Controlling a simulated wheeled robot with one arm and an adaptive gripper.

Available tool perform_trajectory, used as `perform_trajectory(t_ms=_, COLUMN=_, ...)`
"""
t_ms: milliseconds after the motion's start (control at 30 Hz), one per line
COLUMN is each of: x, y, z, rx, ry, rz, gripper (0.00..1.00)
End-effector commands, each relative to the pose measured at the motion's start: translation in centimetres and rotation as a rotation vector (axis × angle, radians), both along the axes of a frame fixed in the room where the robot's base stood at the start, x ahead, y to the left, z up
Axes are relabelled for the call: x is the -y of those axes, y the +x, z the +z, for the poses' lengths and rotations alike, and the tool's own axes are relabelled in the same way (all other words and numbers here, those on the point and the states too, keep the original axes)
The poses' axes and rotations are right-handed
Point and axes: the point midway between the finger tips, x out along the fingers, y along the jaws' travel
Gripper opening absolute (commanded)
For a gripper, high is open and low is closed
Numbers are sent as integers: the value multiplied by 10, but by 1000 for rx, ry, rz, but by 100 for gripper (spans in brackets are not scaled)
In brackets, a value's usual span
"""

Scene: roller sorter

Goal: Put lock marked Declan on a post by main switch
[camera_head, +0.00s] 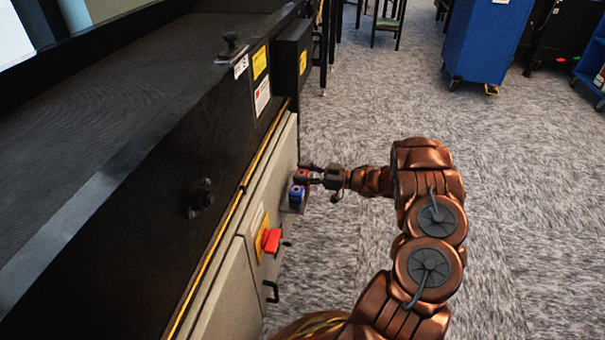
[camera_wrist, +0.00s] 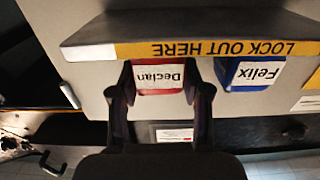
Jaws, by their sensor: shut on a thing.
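My gripper (camera_wrist: 160,80) is shut on a red lock (camera_wrist: 158,90) with a white label reading Declan, upside down in the wrist view. The lock sits close against the front edge of a grey ledge (camera_wrist: 190,25) with a yellow strip reading LOCK OUT HERE. A blue lock (camera_wrist: 252,73) labelled Felix is beside it at the same strip. In the head view my gripper (camera_head: 312,175) is at the cabinet side, with the blue lock (camera_head: 296,196) just nearer. The posts are hidden, so I cannot tell whether the red lock is on one. The red main switch (camera_head: 270,240) is nearer on the cabinet.
The cabinet (camera_head: 255,215) stands under the long black conveyor (camera_head: 130,100). A dark handle (camera_head: 271,291) sticks out below the switch. Carpet (camera_head: 350,120) to the right is open. A blue cart (camera_head: 487,40) stands farther back.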

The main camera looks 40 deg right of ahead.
Motion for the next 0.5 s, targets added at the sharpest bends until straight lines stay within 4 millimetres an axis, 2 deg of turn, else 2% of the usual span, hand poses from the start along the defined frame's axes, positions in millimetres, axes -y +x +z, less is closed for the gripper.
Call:
perform_trajectory(t_ms=67, x=0, y=0, z=-1, rx=-1, ry=0, rz=0, gripper=7)
perform_trajectory(t_ms=100, x=0, y=0, z=-1, rx=-1, ry=0, rz=0, gripper=51)
perform_trajectory(t_ms=333, x=0, y=0, z=-1, rx=-1, ry=0, rz=0, gripper=75)
perform_trajectory(t_ms=500, x=0, y=0, z=-1, rx=-1, ry=0, rz=0, gripper=76)
